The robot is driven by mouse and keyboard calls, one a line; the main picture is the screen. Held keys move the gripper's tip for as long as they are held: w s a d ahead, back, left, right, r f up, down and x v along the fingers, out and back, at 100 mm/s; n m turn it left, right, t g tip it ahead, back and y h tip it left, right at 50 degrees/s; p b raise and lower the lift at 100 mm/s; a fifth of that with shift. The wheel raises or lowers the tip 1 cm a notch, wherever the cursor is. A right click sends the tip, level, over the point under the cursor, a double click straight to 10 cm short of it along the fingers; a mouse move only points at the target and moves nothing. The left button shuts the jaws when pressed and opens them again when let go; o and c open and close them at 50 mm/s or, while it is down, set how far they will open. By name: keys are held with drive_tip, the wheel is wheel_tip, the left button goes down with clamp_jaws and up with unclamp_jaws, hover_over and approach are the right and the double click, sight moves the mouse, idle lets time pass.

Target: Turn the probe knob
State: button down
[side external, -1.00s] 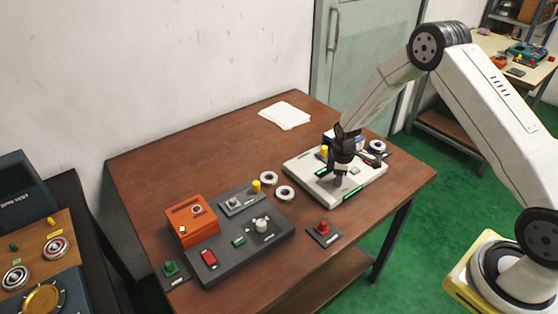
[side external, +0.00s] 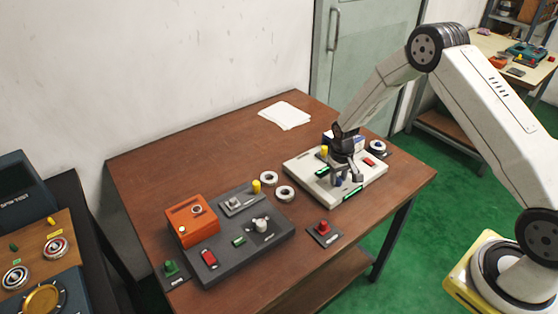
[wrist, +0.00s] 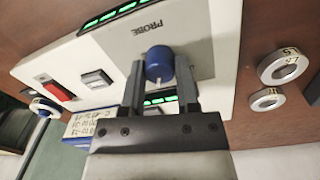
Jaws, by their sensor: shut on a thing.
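The blue probe knob (wrist: 158,62) stands on a grey plate marked PROBE (wrist: 150,27) in the wrist view. It has a white line on its side facing my gripper. The plate is on a white instrument box (side external: 372,182), which also shows in the wrist view (wrist: 60,62). My gripper (side external: 346,181) points down over this box. In the wrist view my gripper (wrist: 160,76) has one finger on each side of the knob and is shut on it. In the side view the fingers mostly hide the knob.
The box carries lit green displays (wrist: 110,14), a red switch (wrist: 54,89) and a pale button (wrist: 97,79). Two bearing rings (side external: 285,193) (side external: 269,178) lie left of it. A dark panel (side external: 225,262) with an orange unit (side external: 192,222) stands further left.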

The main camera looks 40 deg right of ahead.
sight(338, 178)
drive_tip(key=m, duration=0.4)
idle(0.4)
drive_tip(key=shift+c, duration=1.7)
unclamp_jaws()
drive_tip(key=shift+r, duration=0.1)
drive_tip(key=shift+w+a+r, duration=0.1)
drive_tip(key=shift+r, duration=3.75)
